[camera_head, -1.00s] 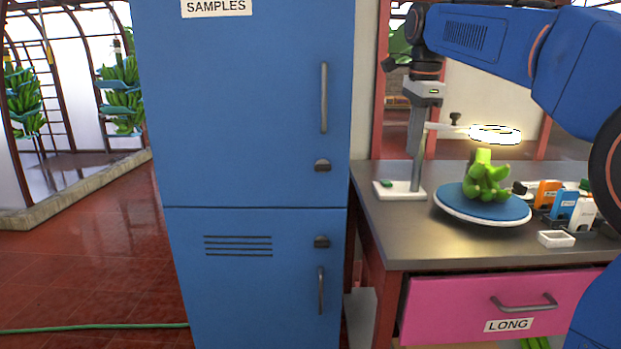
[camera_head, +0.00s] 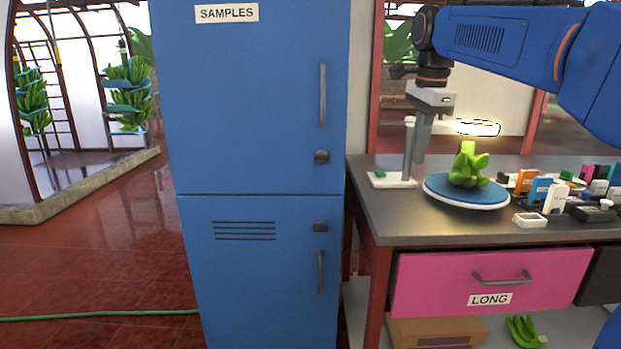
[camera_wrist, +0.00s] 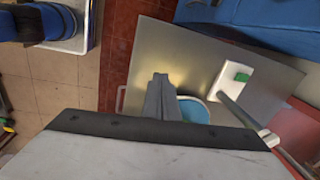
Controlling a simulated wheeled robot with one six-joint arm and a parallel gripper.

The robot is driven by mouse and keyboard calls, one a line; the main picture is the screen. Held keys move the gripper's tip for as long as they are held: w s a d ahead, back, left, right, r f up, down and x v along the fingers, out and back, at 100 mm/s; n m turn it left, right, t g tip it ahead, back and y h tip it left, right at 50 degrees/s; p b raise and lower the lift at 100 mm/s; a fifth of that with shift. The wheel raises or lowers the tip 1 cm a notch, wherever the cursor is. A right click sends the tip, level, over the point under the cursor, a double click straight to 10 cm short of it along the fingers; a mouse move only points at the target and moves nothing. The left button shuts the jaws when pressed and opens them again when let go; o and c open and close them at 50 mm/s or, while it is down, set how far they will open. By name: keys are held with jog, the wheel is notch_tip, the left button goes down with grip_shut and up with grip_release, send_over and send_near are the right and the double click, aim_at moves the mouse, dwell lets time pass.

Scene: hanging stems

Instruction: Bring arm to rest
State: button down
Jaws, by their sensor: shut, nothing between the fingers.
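My arm, blue with dark joints, reaches in from the upper right of the head view. My gripper (camera_head: 422,135) points down above the left part of the grey table (camera_head: 400,221), close to the lamp post, and looks empty. In the wrist view the fingers of my gripper (camera_wrist: 160,80) are together above the tabletop. A green banana cluster (camera_head: 468,168) stands on a blue round plate (camera_head: 440,187) to the right of my gripper, apart from it. In the wrist view the fingers partly hide the blue plate (camera_wrist: 193,111).
A tall blue SAMPLES cabinet (camera_head: 270,120) stands left of the table. A lit ring lamp (camera_head: 476,127) hangs over the bananas. Small boxes and a white tray (camera_head: 529,220) sit at right. A pink LONG drawer (camera_head: 430,283) is closed. A green hose (camera_head: 100,315) crosses the floor.

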jog(key=s+d+f+n+t, duration=0.1)
jog(key=s+d+f+n, duration=0.1)
jog(key=s+f+n, duration=0.6)
jog(key=s+d+f+n+t, duration=0.2)
jog(key=s+f+n, duration=0.6)
jog(key=s+f, duration=1.3)
jog(key=shift+s+f+n, duration=0.3)
jog(key=shift+s+f, duration=0.05)
jog(key=shift+s, duration=0.4)
jog(key=shift+d, duration=0.1)
